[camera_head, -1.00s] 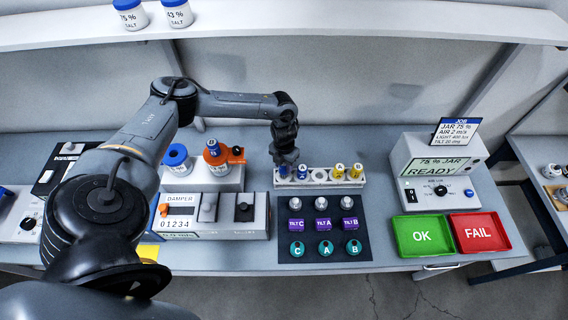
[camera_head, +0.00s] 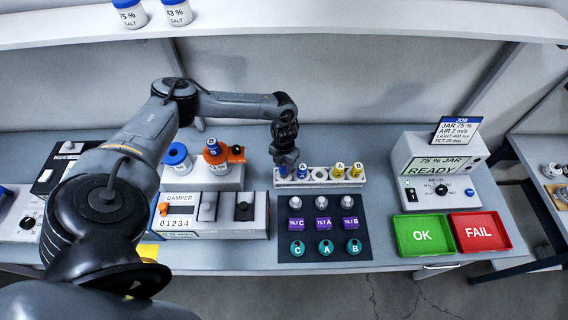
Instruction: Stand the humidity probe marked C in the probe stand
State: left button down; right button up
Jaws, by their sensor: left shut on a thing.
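My left gripper (camera_head: 286,163) reaches down over the left end of the white probe stand (camera_head: 361,182). It is shut on a blue-topped probe (camera_head: 283,172) at the leftmost place of the stand; its letter cannot be read, and the fingers partly hide it. Whether it is fully seated cannot be told. Another blue-topped probe (camera_head: 302,171) stands just to its right. The place right of that looks empty, and two yellow-topped probes (camera_head: 339,170) stand at the right. A blue-topped piece (camera_head: 213,147) is in the orange jar. My right gripper is not in view.
A dark mat (camera_head: 362,257) in front of the stand holds silver, purple and teal pieces. The damper box (camera_head: 180,198) is to the left. The ready display unit (camera_head: 438,165), green OK tray (camera_head: 421,236) and red FAIL tray (camera_head: 480,232) are at the right.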

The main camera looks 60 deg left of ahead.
pick_arm(q)
jog(key=shift+f, duration=0.15)
jog(key=shift+f+b, duration=0.35)
jog(key=shift+f, duration=0.05)
dwell(0.9)
dwell(0.5)
jog(key=shift+f, duration=0.45)
dwell(0.6)
jog(key=shift+f+b, duration=0.2)
jog(key=shift+b, duration=0.15)
jog(key=shift+f, duration=0.25)
dwell(0.5)
jog(key=c, duration=0.6)
grip_release()
jog(key=shift+o, duration=0.4)
